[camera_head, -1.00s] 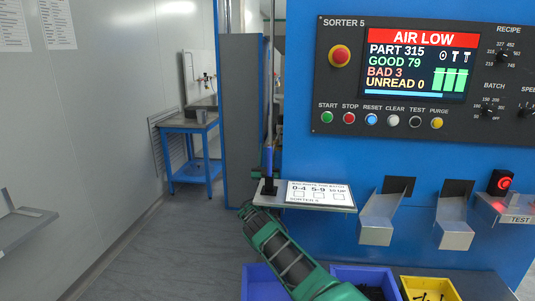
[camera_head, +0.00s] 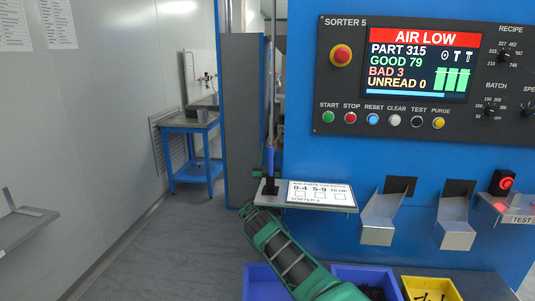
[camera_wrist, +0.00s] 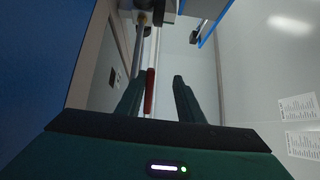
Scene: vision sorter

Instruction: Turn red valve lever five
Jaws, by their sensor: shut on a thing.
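The red valve lever (camera_wrist: 150,92) shows in the wrist view as a narrow red handle between the two dark green fingers, close against the left one. My gripper (camera_wrist: 160,76) is shut on the lever. Beyond it a thin grey pipe (camera_wrist: 138,48) runs up to a small brass-coloured fitting (camera_wrist: 141,18). The right finger's contact is hard to make out. The sorter's screen (camera_head: 420,62) reads AIR LOW.
The blue sorter (camera_head: 330,160) fills the right side. A small shelf (camera_head: 335,207) with a label card juts from it above my arm. Blue bins (camera_head: 258,285) and a yellow bin (camera_head: 408,282) stand below. Open floor (camera_head: 170,250) lies to the left, with a blue bench (camera_head: 190,180) behind.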

